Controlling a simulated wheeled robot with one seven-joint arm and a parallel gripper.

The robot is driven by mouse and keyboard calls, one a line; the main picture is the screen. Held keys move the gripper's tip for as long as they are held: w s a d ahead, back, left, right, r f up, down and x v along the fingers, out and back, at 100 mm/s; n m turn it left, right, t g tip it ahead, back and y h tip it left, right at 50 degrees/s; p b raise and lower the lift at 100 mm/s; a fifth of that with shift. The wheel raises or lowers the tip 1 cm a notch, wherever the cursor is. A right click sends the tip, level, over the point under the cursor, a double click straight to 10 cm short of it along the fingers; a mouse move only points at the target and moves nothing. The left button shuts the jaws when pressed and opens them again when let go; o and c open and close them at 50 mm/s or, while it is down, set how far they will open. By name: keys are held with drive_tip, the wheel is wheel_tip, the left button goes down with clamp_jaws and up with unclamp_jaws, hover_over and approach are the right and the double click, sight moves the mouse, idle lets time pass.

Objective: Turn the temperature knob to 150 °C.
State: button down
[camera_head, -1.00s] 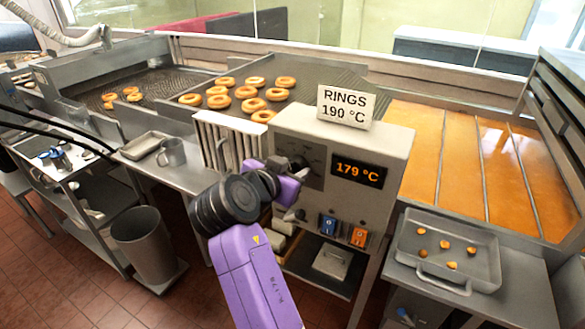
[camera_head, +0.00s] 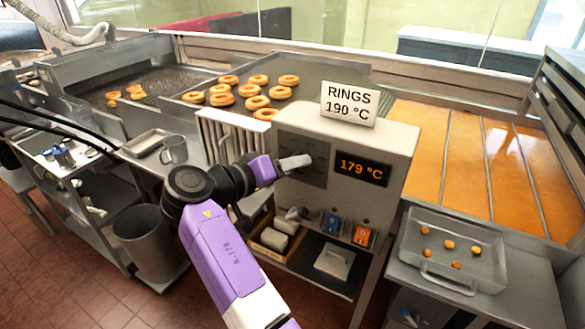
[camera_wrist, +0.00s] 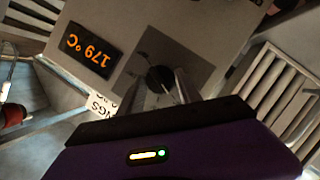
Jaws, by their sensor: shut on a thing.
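The temperature knob is a dark round knob (camera_wrist: 160,78) on a grey square plate (camera_wrist: 187,58) on the control box. My gripper (camera_wrist: 164,91) is shut on it, with a finger at each side in the wrist view. In the head view my gripper (camera_head: 296,163) reaches the dial plate (camera_head: 318,178) from the left and hides the knob. The knob's scale and pointer cannot be read. The orange display (camera_head: 362,168) right of the plate reads 179 °C; it shows upside down in the wrist view (camera_wrist: 90,50).
A sign (camera_head: 349,104) on the control box (camera_head: 400,140) reads RINGS 190 °C. A blue switch (camera_head: 330,224) and an orange switch (camera_head: 362,236) sit below the dial. Ring doughnuts (camera_head: 222,99) lie behind, left of the box. A tray (camera_head: 483,263) stands at right.

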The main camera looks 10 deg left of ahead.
drive_tip(key=n+h, duration=0.1)
drive_tip(key=n, duration=0.1)
drive_tip(key=n+h+b, duration=0.1)
drive_tip(key=n, duration=0.1)
drive_tip(key=n+t+h+b, duration=0.1)
drive_tip(key=n, duration=0.2)
drive_tip(key=shift+f+h, duration=0.3)
drive_tip(key=shift+f, duration=0.1)
idle(0.5)
drive_tip(key=c, duration=0.8)
unclamp_jaws()
drive_tip(key=shift+w, duration=0.1)
drive_tip(key=shift+c, duration=0.2)
drive_tip(key=shift+a, duration=0.15)
drive_tip(key=b+v, duration=0.2)
drive_tip(key=v, duration=0.5)
drive_tip(key=shift+s+a, duration=0.15)
drive_tip(key=shift+s, duration=0.2)
